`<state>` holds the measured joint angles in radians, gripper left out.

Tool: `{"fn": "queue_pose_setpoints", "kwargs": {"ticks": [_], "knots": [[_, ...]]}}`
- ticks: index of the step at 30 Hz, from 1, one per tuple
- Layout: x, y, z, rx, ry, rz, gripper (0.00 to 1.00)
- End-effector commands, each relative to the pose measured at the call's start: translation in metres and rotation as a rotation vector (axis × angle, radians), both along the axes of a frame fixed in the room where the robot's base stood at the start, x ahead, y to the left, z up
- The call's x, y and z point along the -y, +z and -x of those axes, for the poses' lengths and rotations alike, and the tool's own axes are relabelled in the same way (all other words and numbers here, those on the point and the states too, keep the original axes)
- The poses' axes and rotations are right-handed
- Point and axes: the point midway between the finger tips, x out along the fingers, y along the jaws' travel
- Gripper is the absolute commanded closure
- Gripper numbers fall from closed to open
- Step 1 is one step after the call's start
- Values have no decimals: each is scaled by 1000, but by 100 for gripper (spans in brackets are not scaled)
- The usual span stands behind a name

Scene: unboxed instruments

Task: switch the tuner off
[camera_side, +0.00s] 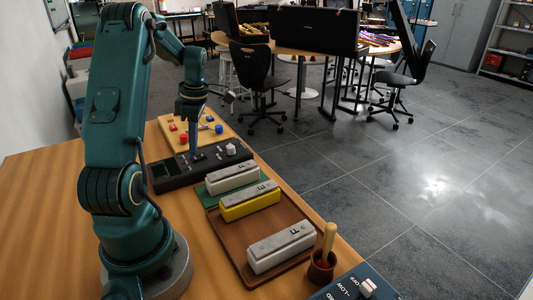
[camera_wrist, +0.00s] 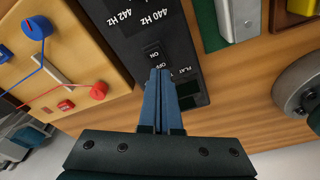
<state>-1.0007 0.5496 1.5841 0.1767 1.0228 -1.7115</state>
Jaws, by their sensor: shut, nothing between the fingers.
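The tuner (camera_side: 178,181) is a long black box on the wooden table, with a pale knob (camera_side: 231,149) at its right end. In the wrist view the tuner (camera_wrist: 185,50) shows the labels 442 Hz, 440 Hz, ON, OFF and FLAT. A small black rocker switch (camera_wrist: 153,50) sits by the ON and OFF labels. My gripper (camera_wrist: 160,72) is shut and empty, its blue fingertips close beside the switch. In the side view my gripper (camera_side: 193,151) points down at the tuner's top. I cannot tell whether the tips touch it or which way the switch is tilted.
A wooden board (camera_side: 172,124) with red and blue knobs and cords lies behind the tuner. In front are a grey bar on a green base (camera_side: 232,178), a yellow-based bar (camera_side: 250,201), a brown tray (camera_side: 226,234) with another bar, a mallet cup (camera_side: 322,268) and a dark blue box (camera_side: 345,290).

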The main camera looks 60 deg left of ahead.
Motion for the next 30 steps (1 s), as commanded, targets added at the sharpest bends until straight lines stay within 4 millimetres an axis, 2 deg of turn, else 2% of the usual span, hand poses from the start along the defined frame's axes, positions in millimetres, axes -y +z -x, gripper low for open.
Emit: {"fn": "queue_pose_setpoints", "kwargs": {"ticks": [21,30], "knots": [[0,54,0,2,0,-2,100],[0,58,0,1,-1,0,100]]}}
